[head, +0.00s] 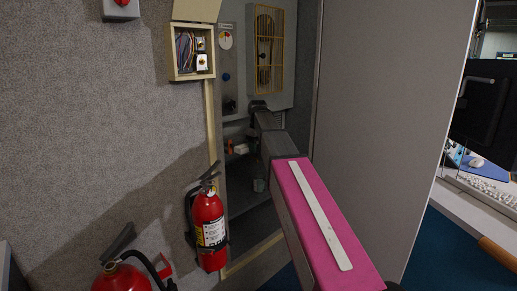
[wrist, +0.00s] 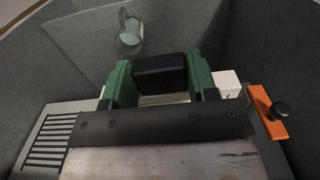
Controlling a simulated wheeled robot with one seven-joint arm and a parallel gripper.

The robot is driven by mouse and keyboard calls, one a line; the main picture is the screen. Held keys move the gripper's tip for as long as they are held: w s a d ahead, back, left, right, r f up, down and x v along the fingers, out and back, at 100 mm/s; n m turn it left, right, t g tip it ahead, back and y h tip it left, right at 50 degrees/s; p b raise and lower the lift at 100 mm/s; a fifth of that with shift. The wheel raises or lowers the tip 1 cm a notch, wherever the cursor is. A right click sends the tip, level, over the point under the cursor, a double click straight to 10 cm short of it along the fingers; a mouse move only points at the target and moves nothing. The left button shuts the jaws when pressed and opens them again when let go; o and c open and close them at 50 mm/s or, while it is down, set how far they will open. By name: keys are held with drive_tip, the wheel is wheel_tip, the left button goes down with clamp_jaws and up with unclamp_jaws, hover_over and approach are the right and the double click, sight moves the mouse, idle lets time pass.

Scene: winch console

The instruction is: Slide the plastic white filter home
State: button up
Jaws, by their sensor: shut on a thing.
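In the wrist view my gripper (wrist: 160,78) has two green fingers, closed on a dark block between them. The block appears to be the grip of the white filter (wrist: 229,84). White surface shows below the block and beside the right finger; the fingers and the dark gripper bar hide the rest. In the head view a small white piece (head: 241,149), probably the filter, shows in the console recess just left of my arm. My gripper cannot be made out clearly there. How deep the filter sits cannot be told.
An orange part with a black knob (wrist: 280,110) sits close right of the filter. A vented grey panel (wrist: 50,137) lies left, and a glass vessel (wrist: 129,32) stands beyond. A fire extinguisher (head: 210,230) stands at the recess's left edge; a grey partition (head: 385,120) rises right.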

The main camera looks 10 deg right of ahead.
drive_tip(key=shift+w+a, duration=0.55)
drive_tip(key=shift+w, duration=0.2)
drive_tip(key=shift+w+a, duration=0.55)
drive_tip(key=shift+w, duration=0.2)
drive_tip(key=o, duration=1)
drive_tip(key=shift+o, duration=0.2)
drive_tip(key=shift+s, duration=0.15)
